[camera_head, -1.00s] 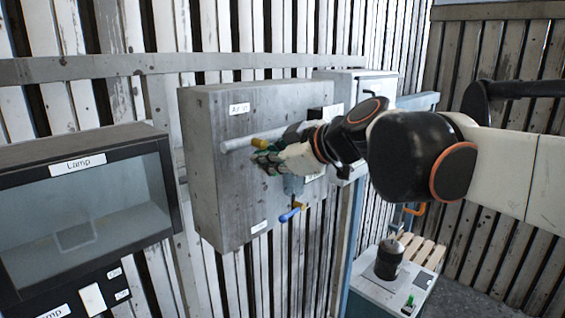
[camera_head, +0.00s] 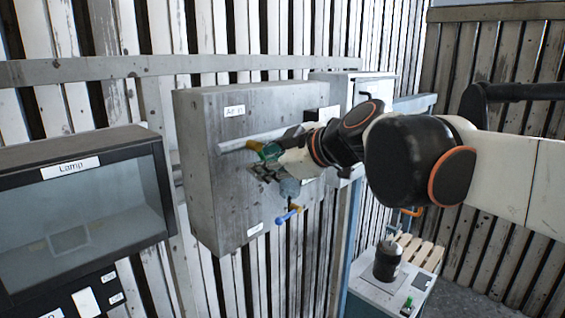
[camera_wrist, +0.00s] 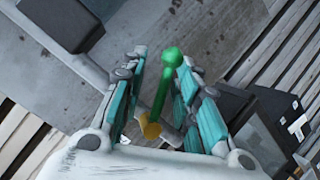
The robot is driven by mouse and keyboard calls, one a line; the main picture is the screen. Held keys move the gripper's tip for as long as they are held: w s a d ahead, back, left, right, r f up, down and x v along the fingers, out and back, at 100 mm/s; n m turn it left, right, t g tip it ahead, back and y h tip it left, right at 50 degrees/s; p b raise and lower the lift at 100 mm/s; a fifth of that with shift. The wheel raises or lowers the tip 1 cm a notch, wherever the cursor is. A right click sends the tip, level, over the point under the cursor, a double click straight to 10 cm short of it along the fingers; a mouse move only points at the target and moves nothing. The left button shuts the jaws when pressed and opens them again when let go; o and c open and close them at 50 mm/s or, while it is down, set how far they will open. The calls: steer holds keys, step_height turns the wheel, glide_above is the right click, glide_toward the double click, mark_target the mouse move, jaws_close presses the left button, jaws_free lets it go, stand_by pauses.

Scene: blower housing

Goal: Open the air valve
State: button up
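A grey box (camera_head: 240,185) on the wall bears an "Air in" label (camera_head: 234,111) and a horizontal pipe (camera_head: 250,142). A valve lever with a green ball-ended handle (camera_wrist: 164,92) and a yellow base (camera_wrist: 150,128) sits at this pipe. In the head view, my gripper (camera_head: 262,165) partly covers the green lever (camera_head: 270,152). In the wrist view, my gripper (camera_wrist: 166,68) is open. Its teal-padded fingers stand on either side of the green handle, with gaps visible; I cannot tell whether one touches it.
A blue-handled lever (camera_head: 287,215) is on the box below my gripper. A "Lamp" cabinet (camera_head: 85,200) stands at the left. A low grey stand (camera_head: 375,292) with a dark cylinder (camera_head: 388,260) is below right. A pale cabinet (camera_head: 370,88) is behind my arm.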

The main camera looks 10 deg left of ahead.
steer(key=shift+s+a, duration=0.1)
steer(key=shift+a, duration=0.15)
steer(key=shift+s, duration=0.15)
steer(key=shift+s+a+f+m+g+y, duration=0.1)
steer(key=shift+m+g+y, duration=0.2)
steer(key=shift+m, duration=0.2)
steer(key=shift+s+a+m+g+y, duration=0.1)
steer(key=shift+m+g+y, duration=0.2)
steer(key=shift+m, duration=0.2)
steer(key=s+d+r+m+g+y+b, duration=0.1)
steer(key=s+d+r, duration=0.25)
steer(key=d, duration=0.25)
steer(key=s+d+r+m+b, duration=0.1)
steer(key=s+d+r, duration=0.1)
steer(key=s+d, duration=0.25)
steer(key=s+d+f+m+h+b, duration=0.2)
steer(key=f+b, duration=0.4)
steer(key=f, duration=0.8)
steer(key=s+d+f+m+h+b, duration=0.2)
steer(key=f+b, duration=0.5)
steer(key=f, duration=0.7)
steer(key=shift+d+f+m+h, duration=0.2)
steer(key=shift+d+m+h, duration=0.35)
steer(key=shift+d, duration=0.65)
